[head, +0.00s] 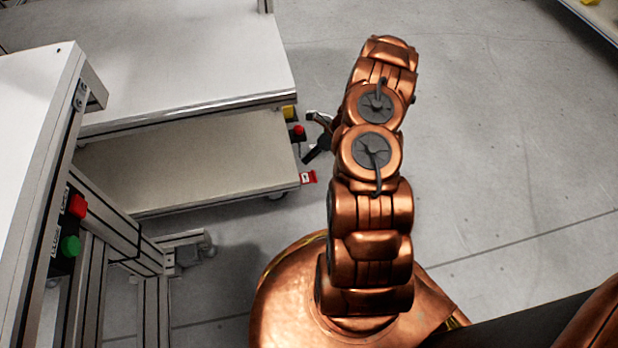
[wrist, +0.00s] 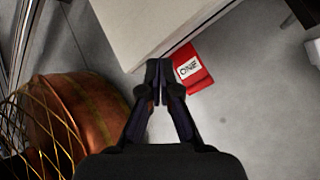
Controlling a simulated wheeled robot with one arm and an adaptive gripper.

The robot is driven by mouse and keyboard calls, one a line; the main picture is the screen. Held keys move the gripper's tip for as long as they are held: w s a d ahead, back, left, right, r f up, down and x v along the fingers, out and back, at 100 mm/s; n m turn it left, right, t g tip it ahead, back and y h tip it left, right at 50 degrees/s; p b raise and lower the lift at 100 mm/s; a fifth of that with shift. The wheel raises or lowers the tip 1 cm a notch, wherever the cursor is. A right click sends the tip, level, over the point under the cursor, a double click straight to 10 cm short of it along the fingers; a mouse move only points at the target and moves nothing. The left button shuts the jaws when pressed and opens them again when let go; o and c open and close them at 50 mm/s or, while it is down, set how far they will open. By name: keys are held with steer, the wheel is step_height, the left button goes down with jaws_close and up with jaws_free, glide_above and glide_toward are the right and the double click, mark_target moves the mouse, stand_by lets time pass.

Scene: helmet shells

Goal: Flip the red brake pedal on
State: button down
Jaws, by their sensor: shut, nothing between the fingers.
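The red brake pedal (head: 308,177) sticks out at the lower right corner of the white cart, near the floor. In the wrist view the red pedal (wrist: 200,82) is a flat red tab with a white label, just right of the fingertips. My gripper (wrist: 160,72) has its two dark fingers together and empty, pointing toward the cart's corner. In the head view my gripper (head: 311,156) is partly hidden behind my copper arm, above the pedal. I cannot tell whether the fingertips touch the pedal.
The white cart's lower shelf (head: 200,160) and upper top (head: 170,75) lie left of the pedal. A red button (head: 298,131) is on the cart's side. A nearer bench at left carries red (head: 77,206) and green (head: 70,246) buttons.

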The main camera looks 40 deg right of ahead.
steer(key=b, duration=0.5)
glide_above(309, 176)
step_height(309, 176, down, 5)
steer(key=shift+d+f, duration=0.1)
steer(key=shift+d, duration=0.05)
steer(key=shift+d+f+p, duration=0.1)
steer(key=shift+f+p, duration=0.4)
steer(key=shift+f, duration=0.6)
steer(key=shift+s+f, duration=0.1)
steer(key=shift+f+p, duration=0.25)
steer(key=shift+p, duration=0.05)
steer(key=shift+f, duration=1.65)
stand_by(2.0)
steer(key=shift+r, duration=0.2)
steer(key=shift+r+p, duration=1.45)
steer(key=shift+r, duration=0.4)
